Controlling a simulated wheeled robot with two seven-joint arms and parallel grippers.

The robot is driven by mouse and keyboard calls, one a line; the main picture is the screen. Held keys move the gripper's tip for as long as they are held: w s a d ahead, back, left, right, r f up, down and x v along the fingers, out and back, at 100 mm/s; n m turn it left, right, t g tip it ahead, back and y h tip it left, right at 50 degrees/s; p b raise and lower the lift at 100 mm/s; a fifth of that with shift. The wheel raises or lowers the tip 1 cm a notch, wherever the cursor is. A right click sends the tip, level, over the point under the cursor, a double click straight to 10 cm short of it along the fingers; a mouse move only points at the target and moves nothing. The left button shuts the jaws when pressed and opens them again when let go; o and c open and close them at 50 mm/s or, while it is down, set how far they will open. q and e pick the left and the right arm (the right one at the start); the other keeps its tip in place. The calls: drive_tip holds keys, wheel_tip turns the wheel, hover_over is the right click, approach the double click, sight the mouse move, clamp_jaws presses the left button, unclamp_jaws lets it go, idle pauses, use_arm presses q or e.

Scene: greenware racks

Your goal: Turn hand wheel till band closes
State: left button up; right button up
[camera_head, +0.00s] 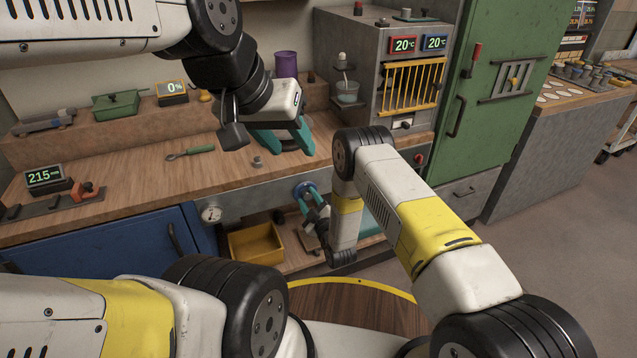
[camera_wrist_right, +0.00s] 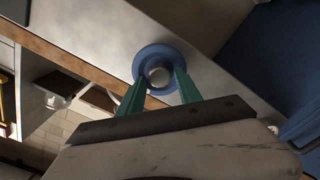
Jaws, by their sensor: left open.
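The blue hand wheel (camera_head: 305,190) with a pale round hub sits on the grey front panel below the bench top. It also shows face-on in the right wrist view (camera_wrist_right: 158,53). My right gripper (camera_head: 312,199) is at the wheel, its teal fingers on either side of the hub and overlapping the rim. I cannot tell whether they press on it. My left gripper (camera_head: 285,138) is open above the bench, teal fingers spread, with a dark ring-like shape partly hidden behind them. I cannot make out a band for certain.
A round gauge (camera_head: 211,214) is left of the wheel. A yellow bin (camera_head: 256,246) stands on the shelf below. A green-handled tool (camera_head: 190,152) lies on the bench. A grey cabinet with a yellow grille (camera_head: 411,87) and a 0% display (camera_head: 172,87) stand behind.

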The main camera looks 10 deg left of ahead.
clamp_jaws()
drive_tip(key=shift+m, duration=0.3)
drive_tip(key=m, duration=0.5)
drive_tip(key=shift+d+m, duration=0.2)
drive_tip(key=shift+m, duration=0.1)
drive_tip(key=m, duration=0.6)
drive_tip(key=shift+w+d, duration=0.1)
drive_tip(key=m, duration=0.6)
drive_tip(key=shift+w+d+f+m, duration=0.1)
drive_tip(key=shift+m, duration=0.2)
drive_tip(key=m, duration=0.3)
drive_tip(key=shift+f+m, duration=0.1)
drive_tip(key=shift+m, duration=2)
